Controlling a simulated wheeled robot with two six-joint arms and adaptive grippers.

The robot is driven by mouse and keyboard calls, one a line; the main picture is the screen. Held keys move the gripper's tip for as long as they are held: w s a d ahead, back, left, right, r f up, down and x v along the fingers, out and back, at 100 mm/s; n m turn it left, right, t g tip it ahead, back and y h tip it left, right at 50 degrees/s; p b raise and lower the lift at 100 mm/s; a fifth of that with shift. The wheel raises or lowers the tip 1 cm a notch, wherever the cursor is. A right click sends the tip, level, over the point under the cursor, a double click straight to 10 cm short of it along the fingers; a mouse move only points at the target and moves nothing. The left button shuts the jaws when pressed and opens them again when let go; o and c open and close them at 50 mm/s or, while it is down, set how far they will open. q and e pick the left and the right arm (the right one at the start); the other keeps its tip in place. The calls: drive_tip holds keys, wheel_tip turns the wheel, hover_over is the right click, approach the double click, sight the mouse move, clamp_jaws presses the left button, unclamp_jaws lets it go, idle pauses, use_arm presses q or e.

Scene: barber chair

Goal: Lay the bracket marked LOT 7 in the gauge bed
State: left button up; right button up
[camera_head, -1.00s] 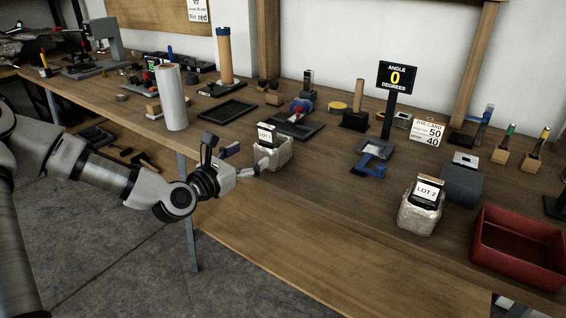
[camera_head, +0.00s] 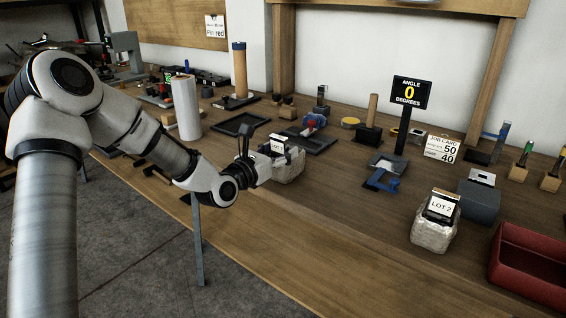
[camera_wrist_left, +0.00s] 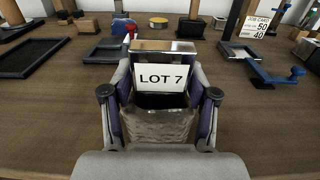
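The bracket marked LOT 7 (camera_wrist_left: 165,48) is a dark piece with a shiny top and a white label, standing in a pale translucent wrapping or holder at the bench's front edge. It also shows in the head view (camera_head: 278,145). My left gripper (camera_wrist_left: 161,90) has its purple-padded fingers on both sides of it; whether they touch or press it is unclear. What seems to be the gauge bed, a grey plate with a blue handle (camera_head: 380,184), lies right of it, before the sign reading ANGLE 0 DEGREES (camera_head: 409,92). My right gripper is out of view.
A similar bracket marked LOT 2 (camera_head: 441,206) stands to the right in its own pale holder. A red bin (camera_head: 530,265) is at the far right, near a grey block (camera_head: 479,200). Black trays (camera_head: 240,124) lie behind LOT 7. Bare bench lies between LOT 7 and LOT 2.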

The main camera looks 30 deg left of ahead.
use_arm(q)
clamp_jaws()
drive_tip(key=shift+r, duration=0.1)
